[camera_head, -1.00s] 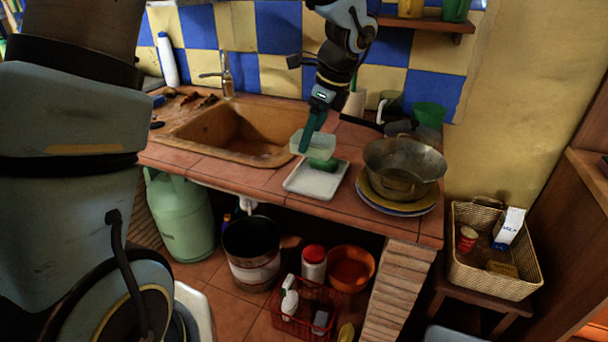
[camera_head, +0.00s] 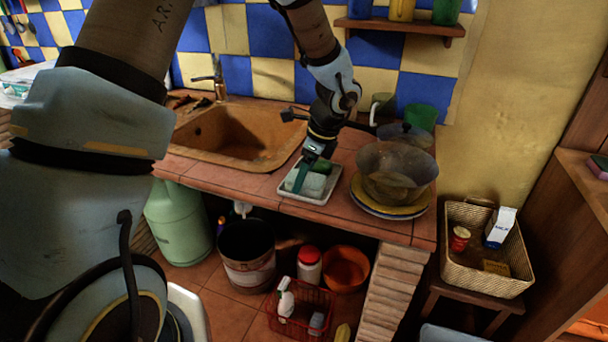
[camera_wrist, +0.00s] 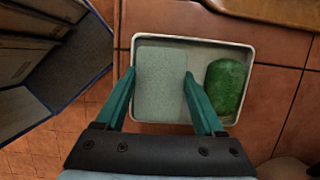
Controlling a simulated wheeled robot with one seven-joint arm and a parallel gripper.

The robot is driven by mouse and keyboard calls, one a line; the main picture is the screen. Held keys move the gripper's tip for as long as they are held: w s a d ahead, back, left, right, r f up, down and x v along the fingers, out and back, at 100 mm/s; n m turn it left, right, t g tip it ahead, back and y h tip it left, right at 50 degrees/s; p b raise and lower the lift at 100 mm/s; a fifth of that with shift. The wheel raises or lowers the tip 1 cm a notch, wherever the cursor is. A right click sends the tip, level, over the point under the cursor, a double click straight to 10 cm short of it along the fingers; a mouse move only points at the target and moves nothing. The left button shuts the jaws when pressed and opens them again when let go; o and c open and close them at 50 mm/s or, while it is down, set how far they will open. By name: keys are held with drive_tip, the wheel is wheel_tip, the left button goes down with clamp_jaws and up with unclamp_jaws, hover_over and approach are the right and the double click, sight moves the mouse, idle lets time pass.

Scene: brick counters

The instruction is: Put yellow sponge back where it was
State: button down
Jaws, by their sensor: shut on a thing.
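A pale grey-green block (camera_head: 314,184), which looks like a sponge but not clearly yellow, is between the teal fingers of my gripper (camera_head: 301,184). In the wrist view the gripper (camera_wrist: 159,76) is shut on the block (camera_wrist: 160,88), one finger along each side. The block lies flat within the left part of the white tray (camera_wrist: 250,53); I cannot tell whether it touches the tray's floor. A green oval thing (camera_wrist: 225,86), perhaps a scrubber, lies in the tray's right part, apart from the block. The tray (camera_head: 285,191) sits on the tiled counter's front edge.
A metal pot (camera_head: 395,172) on stacked plates (camera_head: 417,211) stands right of the tray. The brown sink (camera_head: 240,135) is to the left. Green cups (camera_head: 420,115) stand behind. A wicker basket (camera_head: 467,275) holds a milk carton and a can. The counter between tray and plates is narrow but bare.

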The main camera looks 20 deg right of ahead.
sight(319, 181)
drive_tip(key=shift+f, duration=0.1)
drive_tip(key=shift+s+a+f+b, duration=0.15)
drive_tip(key=shift+f+b, duration=0.25)
drive_tip(key=shift+f, duration=0.25)
unclamp_jaws()
drive_tip(key=shift+f, duration=0.15)
drive_tip(key=shift+r, duration=0.35)
drive_tip(key=v, duration=1.3)
drive_tip(key=a+f+n+h, duration=0.1)
drive_tip(key=a+f+n, duration=0.1)
drive_tip(key=a+n, duration=1)
drive_tip(key=s+a+f+n+h, duration=0.1)
drive_tip(key=a+f+n, duration=0.1)
drive_tip(key=a+n, duration=1.1)
drive_tip(key=a, duration=0.7)
drive_tip(key=shift+s+a+n+g+h, duration=0.15)
drive_tip(key=shift+a+n+g+h, duration=0.15)
drive_tip(key=shift+g+h, duration=0.1)
